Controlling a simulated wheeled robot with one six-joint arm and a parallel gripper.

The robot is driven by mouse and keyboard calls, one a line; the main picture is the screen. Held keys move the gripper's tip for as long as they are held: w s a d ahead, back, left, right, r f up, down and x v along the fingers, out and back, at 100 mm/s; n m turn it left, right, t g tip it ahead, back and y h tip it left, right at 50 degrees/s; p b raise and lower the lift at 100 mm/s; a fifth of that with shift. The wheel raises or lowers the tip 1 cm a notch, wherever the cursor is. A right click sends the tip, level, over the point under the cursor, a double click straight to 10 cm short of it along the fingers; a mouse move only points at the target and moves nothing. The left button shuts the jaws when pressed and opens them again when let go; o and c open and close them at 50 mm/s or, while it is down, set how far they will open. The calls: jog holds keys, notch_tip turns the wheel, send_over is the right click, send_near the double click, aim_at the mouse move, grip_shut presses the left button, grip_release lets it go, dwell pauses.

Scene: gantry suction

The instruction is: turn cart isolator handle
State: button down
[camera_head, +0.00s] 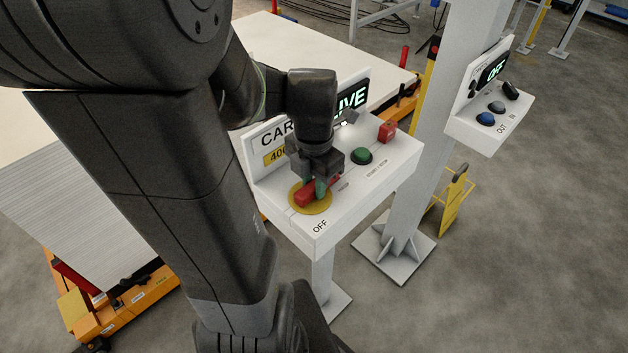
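The cart isolator panel (368,205) is a white sloped box on a post, with a sign partly hidden by my arm. The visible sign text reads "CAR", "40" and a green lit "IVE". The red isolator handle (305,197) sits on a round yellow plate (322,206) at the panel's left, near the printed word "OFF". My gripper (322,184) is down at the handle, with its fingers at the red bar. The fingers hide part of the handle, and whether they are closed on it cannot be seen clearly.
A green button (361,156) and a red button (387,131) are right of the handle. A second panel (485,125) showing "OFF" is on a white column (415,140). Stacked white sheets (70,190) on an orange cart (130,312) stand at left.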

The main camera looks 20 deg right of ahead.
jog(key=c, duration=1.2)
grip_release()
notch_tip(320, 180, up, 14)
jog(key=shift+f, duration=0.1)
notch_tip(320, 180, down, 14)
jog(key=shift+r, duration=0.1)
jog(key=shift+r, duration=0.1)
